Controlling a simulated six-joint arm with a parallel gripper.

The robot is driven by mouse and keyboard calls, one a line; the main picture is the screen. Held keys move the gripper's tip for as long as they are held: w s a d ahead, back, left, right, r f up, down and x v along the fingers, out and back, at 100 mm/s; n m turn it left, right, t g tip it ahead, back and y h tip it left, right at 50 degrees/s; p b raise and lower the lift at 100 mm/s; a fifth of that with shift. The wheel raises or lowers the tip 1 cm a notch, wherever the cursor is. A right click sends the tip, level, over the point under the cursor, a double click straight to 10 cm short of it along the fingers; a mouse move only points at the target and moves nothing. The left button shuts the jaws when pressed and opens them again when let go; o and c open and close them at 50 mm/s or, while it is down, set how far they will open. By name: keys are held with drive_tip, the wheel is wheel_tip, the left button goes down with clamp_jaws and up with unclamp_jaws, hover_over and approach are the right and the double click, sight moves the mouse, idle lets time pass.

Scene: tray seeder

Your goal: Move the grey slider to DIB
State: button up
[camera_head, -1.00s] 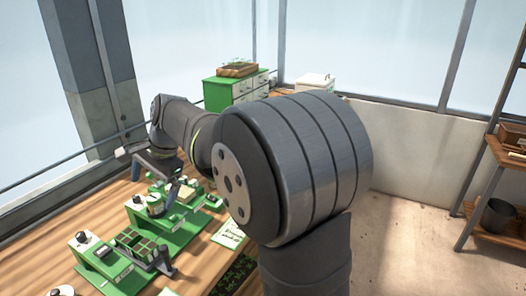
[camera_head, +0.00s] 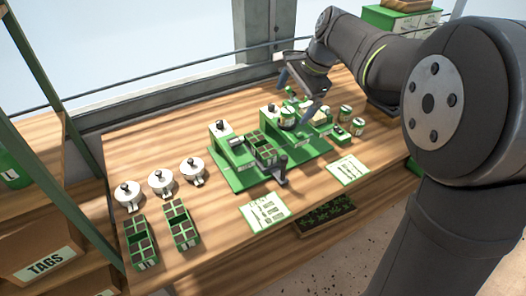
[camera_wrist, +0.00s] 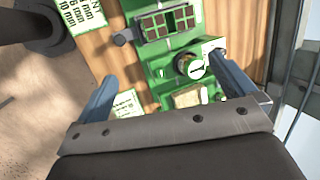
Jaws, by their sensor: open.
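The green tray seeder (camera_head: 245,180) stands on the wooden bench; its green surface also fills the middle of the wrist view (camera_wrist: 155,72). My gripper (camera_head: 293,100) is open above its far end, with nothing seen between the fingers. In the wrist view my gripper (camera_wrist: 162,68) has one blue-grey finger on each side of the seeder. A round dial-like part (camera_wrist: 190,65) with a pale label lies near the right fingertip. I cannot make out the grey slider or the DIB mark for certain; the fingers may hide part of that area.
Silver lidded pots (camera_head: 161,180) and filled green trays (camera_head: 181,226) stand at the left. Printed cards (camera_head: 264,212) lie at the front. Bare bench lies behind the pots.

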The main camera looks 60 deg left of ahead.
sight(284, 160)
drive_tip(key=shift+c, duration=0.4)
